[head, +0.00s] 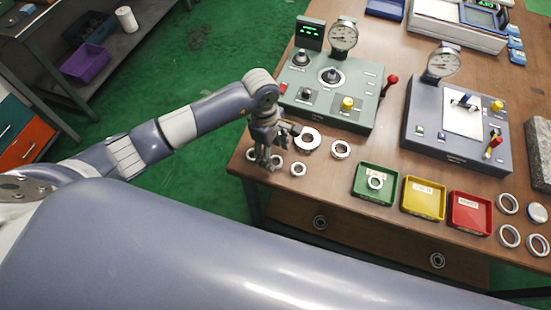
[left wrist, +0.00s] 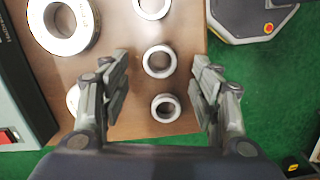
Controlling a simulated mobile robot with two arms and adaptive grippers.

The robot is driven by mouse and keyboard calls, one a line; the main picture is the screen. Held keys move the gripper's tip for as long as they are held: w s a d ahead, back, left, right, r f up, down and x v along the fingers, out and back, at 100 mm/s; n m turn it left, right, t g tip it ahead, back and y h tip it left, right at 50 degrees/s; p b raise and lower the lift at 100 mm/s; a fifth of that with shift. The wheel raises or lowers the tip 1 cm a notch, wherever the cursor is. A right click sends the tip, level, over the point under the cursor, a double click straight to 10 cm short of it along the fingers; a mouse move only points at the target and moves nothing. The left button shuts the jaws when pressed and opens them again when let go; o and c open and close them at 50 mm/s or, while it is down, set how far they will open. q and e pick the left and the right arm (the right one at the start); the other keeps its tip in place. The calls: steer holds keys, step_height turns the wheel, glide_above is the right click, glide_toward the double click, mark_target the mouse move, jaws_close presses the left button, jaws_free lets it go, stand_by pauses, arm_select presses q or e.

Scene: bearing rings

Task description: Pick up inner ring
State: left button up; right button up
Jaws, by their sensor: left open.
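Several small steel rings lie on the wooden table near its left corner; I cannot tell which is the inner ring. In the left wrist view, one small ring (left wrist: 146,62) shows between the fingertips and another small ring (left wrist: 165,119) shows lower, between the fingers. A third ring (left wrist: 72,98) is partly hidden by the left finger. In the head view my left gripper (head: 265,163) points down over these rings, open and empty, and partly hides them. A small ring (head: 298,175) lies just right of it. My right gripper is not in view.
A larger, thick ring (head: 314,148) and another ring (head: 341,156) lie right of the gripper. A green test machine (head: 300,97) stands close behind. Green (head: 361,193), yellow (head: 424,214) and red (head: 470,231) trays line the front; the green one holds a ring.

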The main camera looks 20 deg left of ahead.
mark_target(276, 163)
arm_select(q)
steer(key=shift+d+f+p, duration=0.15)
steer(key=shift+f, duration=0.65)
steer(key=shift+d+f+p, duration=0.15)
steer(key=shift+f, duration=0.6)
steer(key=c, duration=1.1)
steer(key=shift+c, duration=0.2)
steer(key=shift+r, duration=0.15)
